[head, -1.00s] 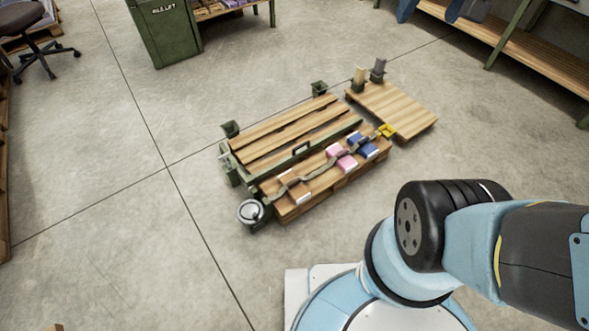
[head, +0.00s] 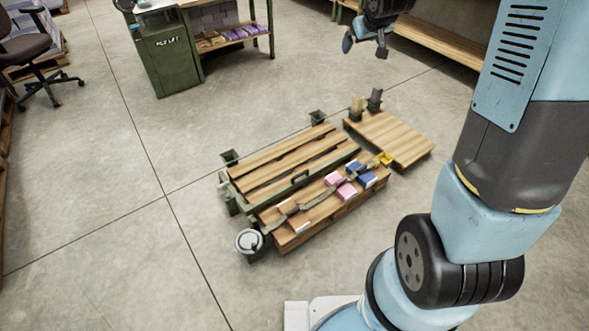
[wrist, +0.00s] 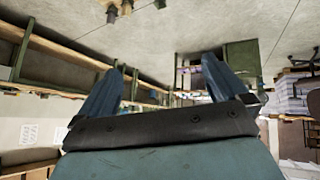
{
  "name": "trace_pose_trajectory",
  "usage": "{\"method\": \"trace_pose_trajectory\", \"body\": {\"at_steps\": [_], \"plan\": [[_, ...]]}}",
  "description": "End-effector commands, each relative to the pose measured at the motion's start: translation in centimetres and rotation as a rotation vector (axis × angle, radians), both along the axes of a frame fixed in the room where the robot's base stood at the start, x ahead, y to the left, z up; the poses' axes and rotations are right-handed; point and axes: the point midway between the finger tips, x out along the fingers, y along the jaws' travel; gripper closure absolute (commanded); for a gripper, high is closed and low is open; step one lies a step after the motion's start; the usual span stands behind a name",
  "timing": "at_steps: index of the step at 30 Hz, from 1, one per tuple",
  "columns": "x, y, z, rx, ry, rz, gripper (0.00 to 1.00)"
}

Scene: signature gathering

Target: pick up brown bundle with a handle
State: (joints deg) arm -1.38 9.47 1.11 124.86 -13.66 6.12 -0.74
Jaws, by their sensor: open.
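In the head view, a small brown bundle (head: 288,206) lies at the near left end of the low wooden platform (head: 328,208). A strap runs across the row of bundles; I cannot make out a handle on the brown one. My gripper (head: 365,44) is open and empty at the top of the head view, raised and well beyond the bundle. In the wrist view my gripper (wrist: 162,72) has its two blue fingers spread with nothing between them. The wrist view looks upside down and does not clearly show the bundle.
Pink bundles (head: 346,190) and blue bundles (head: 368,179) share the platform. A green-framed slatted bench (head: 285,150) with a dark handle adjoins it. A wooden pallet (head: 395,138) lies to the right. A green cabinet (head: 170,65) stands at the back. Open floor lies left.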

Motion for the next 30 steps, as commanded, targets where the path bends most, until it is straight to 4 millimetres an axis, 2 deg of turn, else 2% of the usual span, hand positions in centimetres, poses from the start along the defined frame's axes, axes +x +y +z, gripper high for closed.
{"method": "trace_pose_trajectory", "body": {"at_steps": [1,6,15,22,30], "plan": [[1.3,0.2,-1.6,-0.003,-0.001,0.013,0.00],[5.2,1.1,-6.3,-0.007,-0.027,0.058,0.00],[10.6,2.6,-15.8,0.001,-0.077,0.138,0.00],[13.2,4.0,-24.1,0.020,-0.113,0.195,0.00],[14.2,5.7,-34.3,0.053,-0.157,0.259,0.00]]}}
